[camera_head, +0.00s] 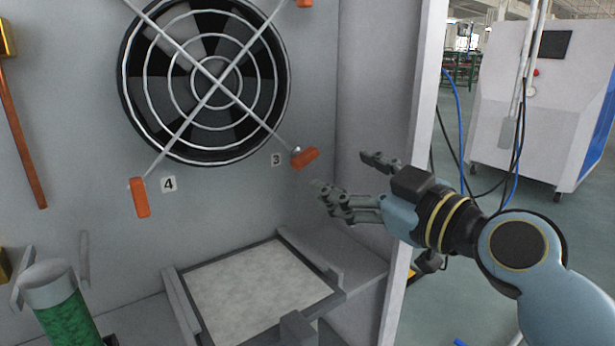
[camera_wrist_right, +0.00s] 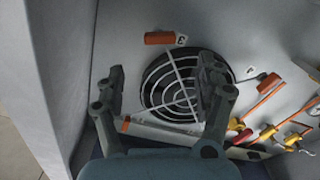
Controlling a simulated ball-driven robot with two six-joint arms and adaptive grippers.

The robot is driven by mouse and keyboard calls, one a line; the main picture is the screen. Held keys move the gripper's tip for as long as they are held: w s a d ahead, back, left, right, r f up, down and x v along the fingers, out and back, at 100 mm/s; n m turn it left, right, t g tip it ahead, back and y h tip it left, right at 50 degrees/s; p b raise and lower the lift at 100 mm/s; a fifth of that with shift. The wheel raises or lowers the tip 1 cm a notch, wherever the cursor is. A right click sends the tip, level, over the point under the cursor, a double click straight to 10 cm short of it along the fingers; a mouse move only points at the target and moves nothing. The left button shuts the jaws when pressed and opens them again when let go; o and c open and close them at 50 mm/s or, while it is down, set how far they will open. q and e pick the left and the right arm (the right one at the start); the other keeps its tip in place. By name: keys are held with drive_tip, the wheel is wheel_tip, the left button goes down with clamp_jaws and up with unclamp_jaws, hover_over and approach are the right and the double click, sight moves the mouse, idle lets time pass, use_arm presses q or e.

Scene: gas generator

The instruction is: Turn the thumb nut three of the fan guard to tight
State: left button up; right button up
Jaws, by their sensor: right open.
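Thumb nut three (camera_head: 305,158) is an orange bar-shaped nut at the lower right of the fan guard (camera_head: 215,82), beside a label marked 3 (camera_head: 276,160). Its bar is tilted, right end higher. My right gripper (camera_head: 343,172) is open and empty, to the right of the nut and apart from it, fingers pointing left. In the right wrist view its two fingers (camera_wrist_right: 162,72) stand wide apart, with the fan guard (camera_wrist_right: 170,92) beyond them. My left gripper is in neither view.
Another orange nut (camera_head: 139,197) hangs upright by label 4 (camera_head: 169,184). A framed pale panel (camera_head: 255,290) lies below the fan. A green cylinder (camera_head: 68,318) stands at the lower left. The cabinet's side wall (camera_head: 375,100) rises close to my right gripper.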

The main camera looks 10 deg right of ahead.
sight(308, 158)
drive_tip(key=b+x, duration=0.1)
drive_tip(key=x, duration=0.8)
drive_tip(key=shift+b, duration=0.3)
drive_tip(key=shift+w+a, duration=0.25)
drive_tip(key=shift+w, duration=0.4)
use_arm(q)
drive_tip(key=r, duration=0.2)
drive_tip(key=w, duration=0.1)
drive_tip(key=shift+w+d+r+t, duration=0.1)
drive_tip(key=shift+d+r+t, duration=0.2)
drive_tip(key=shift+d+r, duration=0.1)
use_arm(e)
drive_tip(key=c, duration=1.2)
drive_tip(key=shift+o, duration=0.2)
